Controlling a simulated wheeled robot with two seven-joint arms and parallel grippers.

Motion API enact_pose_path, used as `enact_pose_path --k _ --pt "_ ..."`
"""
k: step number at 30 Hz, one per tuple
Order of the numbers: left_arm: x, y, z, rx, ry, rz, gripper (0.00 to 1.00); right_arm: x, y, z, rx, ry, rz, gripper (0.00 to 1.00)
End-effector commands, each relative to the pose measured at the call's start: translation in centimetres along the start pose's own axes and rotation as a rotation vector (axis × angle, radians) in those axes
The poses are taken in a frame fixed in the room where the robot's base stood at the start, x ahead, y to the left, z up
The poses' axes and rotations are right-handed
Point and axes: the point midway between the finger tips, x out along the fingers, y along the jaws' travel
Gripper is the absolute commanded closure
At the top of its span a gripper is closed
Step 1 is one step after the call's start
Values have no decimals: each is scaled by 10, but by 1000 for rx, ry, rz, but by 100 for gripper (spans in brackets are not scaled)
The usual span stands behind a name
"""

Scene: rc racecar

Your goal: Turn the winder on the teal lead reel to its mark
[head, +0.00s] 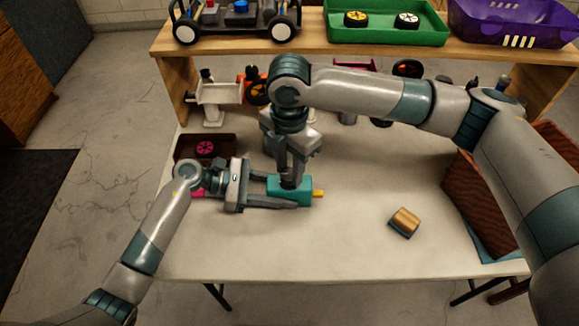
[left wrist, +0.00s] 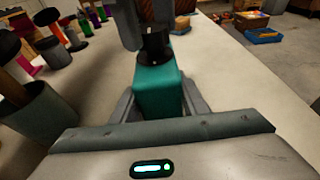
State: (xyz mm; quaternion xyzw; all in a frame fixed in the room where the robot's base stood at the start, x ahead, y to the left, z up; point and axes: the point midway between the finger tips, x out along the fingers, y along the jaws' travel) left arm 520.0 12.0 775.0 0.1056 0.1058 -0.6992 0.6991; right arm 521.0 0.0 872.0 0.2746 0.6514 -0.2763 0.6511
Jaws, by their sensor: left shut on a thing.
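The teal lead reel (head: 287,192) is a small block on the white table, with a yellow tab (head: 318,193) at its right end. My left gripper (head: 284,190) reaches in from the left and is shut on the reel's sides; the left wrist view shows the teal block (left wrist: 158,92) between its fingers. The dark winder (left wrist: 153,50) is on top of the reel. My right gripper (head: 291,172) points down at the winder from above, its fingers close about it. Whether they grip it is unclear. The mark cannot be made out.
A gold-and-blue block (head: 404,222) lies on the table at right. A dark tray with a pink wheel (head: 205,148) is behind my left gripper. A brown crate (head: 480,205) stands at the right edge. A shelf (head: 310,45) carries a car chassis, a green tray (head: 385,35) and a purple bin (head: 510,25).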

Motion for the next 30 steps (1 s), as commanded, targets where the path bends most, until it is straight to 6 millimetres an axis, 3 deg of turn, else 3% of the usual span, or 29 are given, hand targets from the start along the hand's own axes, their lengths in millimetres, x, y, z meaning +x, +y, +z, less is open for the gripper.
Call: enact_pose_path --k 1,3,17,23,30 --pt "0 0 0 0 0 0 79 -1 1 0 1 1 2 60" --pt "0 0 0 0 0 0 79 0 0 0 0 0 2 50" --pt "0 0 0 0 0 0 79 -8 1 0 0 0 2 50" --pt "0 0 0 0 0 0 79 -31 1 0 0 0 3 50" --pt "0 0 0 0 0 0 79 -74 1 0 -1 -1 3 50"
